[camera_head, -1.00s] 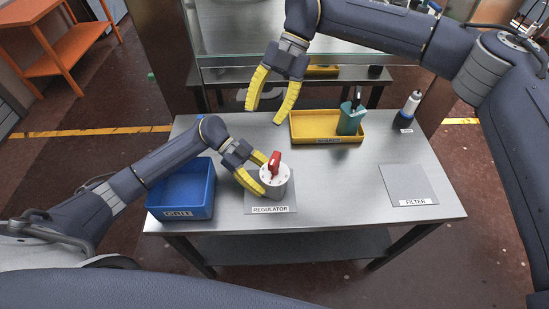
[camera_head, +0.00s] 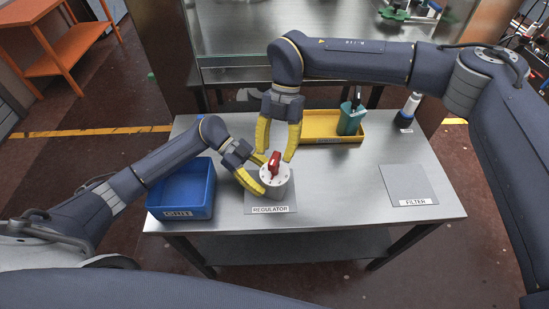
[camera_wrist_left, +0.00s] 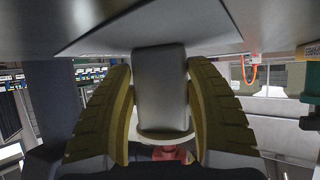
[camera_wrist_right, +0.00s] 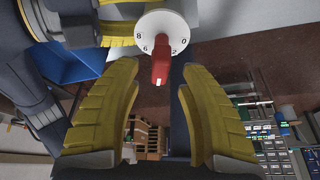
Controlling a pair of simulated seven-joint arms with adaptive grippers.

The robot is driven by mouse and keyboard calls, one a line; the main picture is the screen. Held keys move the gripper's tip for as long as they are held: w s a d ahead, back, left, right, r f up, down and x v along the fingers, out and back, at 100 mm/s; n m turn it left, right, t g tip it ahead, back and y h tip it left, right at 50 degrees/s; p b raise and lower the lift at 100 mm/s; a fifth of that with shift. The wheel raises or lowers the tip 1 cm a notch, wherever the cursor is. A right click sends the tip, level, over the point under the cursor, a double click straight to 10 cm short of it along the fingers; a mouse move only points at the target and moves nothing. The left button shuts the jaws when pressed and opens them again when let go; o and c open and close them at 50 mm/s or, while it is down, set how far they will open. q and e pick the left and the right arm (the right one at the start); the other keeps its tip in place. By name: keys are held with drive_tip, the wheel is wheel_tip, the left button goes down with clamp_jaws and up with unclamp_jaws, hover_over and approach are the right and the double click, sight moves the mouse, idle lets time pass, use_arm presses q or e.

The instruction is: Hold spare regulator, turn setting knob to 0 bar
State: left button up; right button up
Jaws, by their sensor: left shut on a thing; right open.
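The regulator (camera_head: 277,187) is a grey cylinder with a white numbered dial on top, upright on the grey REGULATOR plate (camera_head: 256,204). Its red setting knob (camera_head: 274,163) stands above the dial. In the right wrist view the dial (camera_wrist_right: 163,24) shows 8, 6, 2 and 0; the red knob (camera_wrist_right: 161,64) points between 6 and 2 and hides that part. My left gripper (camera_head: 262,175) is shut on the regulator body from the left; the left wrist view shows the body (camera_wrist_left: 160,88) between both fingers. My right gripper (camera_head: 275,153) is open just behind and above the knob, its fingers apart around empty space.
A blue bin (camera_head: 181,190) stands left of the regulator, near my left forearm. A white-and-dark bottle (camera_head: 409,108) stands back right. The FILTER plate (camera_head: 408,184) is empty; the table between is clear.

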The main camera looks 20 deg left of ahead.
sight(275, 156)
drive_tip(key=shift+x, duration=1.5)
drive_tip(key=shift+c, duration=0.2)
clamp_jaws()
